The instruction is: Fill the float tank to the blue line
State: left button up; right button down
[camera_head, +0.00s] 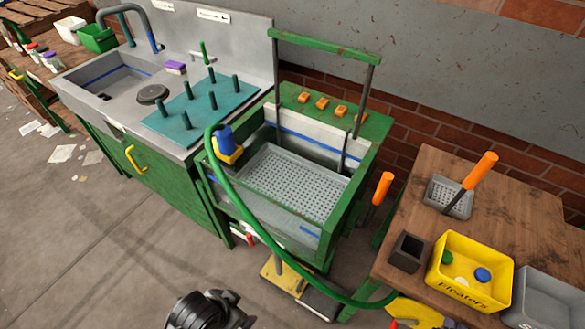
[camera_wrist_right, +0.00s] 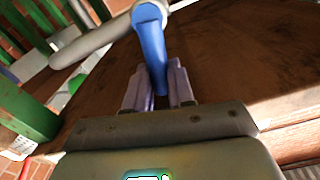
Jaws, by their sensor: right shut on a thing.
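The float tank (camera_head: 325,239) stands in the middle of the head view in a green frame. A blue line (camera_head: 322,146) runs along its inner back wall, and a short blue mark shows on the front. A grey perforated tray (camera_head: 290,182) sits inside; I cannot make out the water level. A green hose (camera_head: 243,213) runs from a blue and yellow fitting (camera_head: 227,146) at the tank's left rim to the right table. In the right wrist view my right gripper (camera_wrist_right: 160,90) is shut on a blue handle (camera_wrist_right: 151,45) beside a pale pipe (camera_wrist_right: 92,42). My left gripper's fingers are not visible.
A yellow Floaters bin (camera_head: 444,288) holding several discs, a grey bin (camera_head: 540,305), a dark cup (camera_head: 409,251) and an orange-handled basket (camera_head: 449,197) stand on the right table. A sink (camera_head: 115,81) and teal peg board (camera_head: 200,108) are at left.

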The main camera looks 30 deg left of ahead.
jog(key=shift+a, duration=0.15)
jog(key=a+n+p, duration=0.1)
jog(key=n, duration=0.2)
jog(key=shift+a, duration=0.1)
jog(key=c, duration=0.7)
grip_release()
jog(key=shift+a, duration=0.1)
jog(key=shift+r, duration=0.1)
jog(key=shift+p, duration=0.3)
